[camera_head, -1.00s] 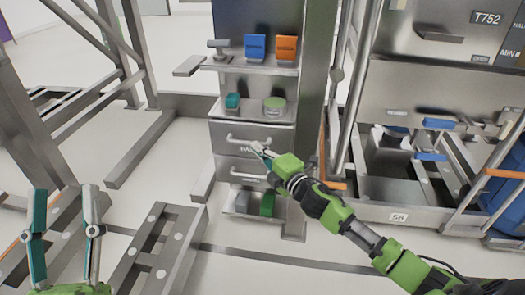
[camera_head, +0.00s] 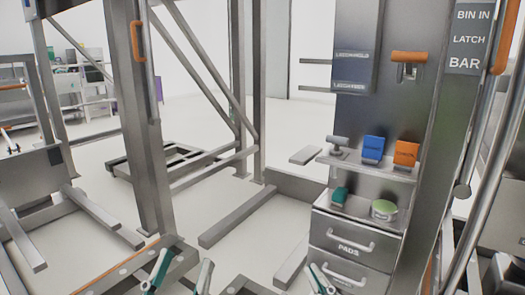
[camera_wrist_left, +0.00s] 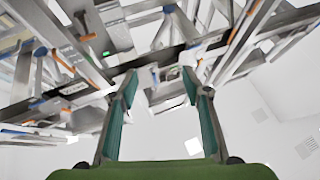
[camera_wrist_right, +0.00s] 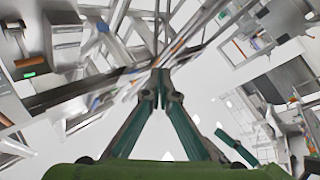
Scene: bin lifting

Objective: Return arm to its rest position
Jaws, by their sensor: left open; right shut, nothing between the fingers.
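My left gripper (camera_head: 179,268) is at the bottom edge of the head view, its two teal-lined fingers apart and empty. In the left wrist view its fingers (camera_wrist_left: 161,78) also stand apart with nothing between them. My right gripper (camera_head: 321,278) shows only in part at the bottom of the head view, in front of the drawer cabinet (camera_head: 355,238). In the right wrist view its fingertips (camera_wrist_right: 161,84) come together with nothing held. Most of both arms is out of the head view.
The cabinet's shelves (camera_head: 370,166) hold a blue block (camera_head: 373,148), an orange block (camera_head: 406,152), a teal item (camera_head: 339,196) and a green-topped tin (camera_head: 384,209). A steel post (camera_head: 140,120) and low floor rails (camera_head: 245,212) stand to the left. An orange-handled latch (camera_head: 408,62) is above.

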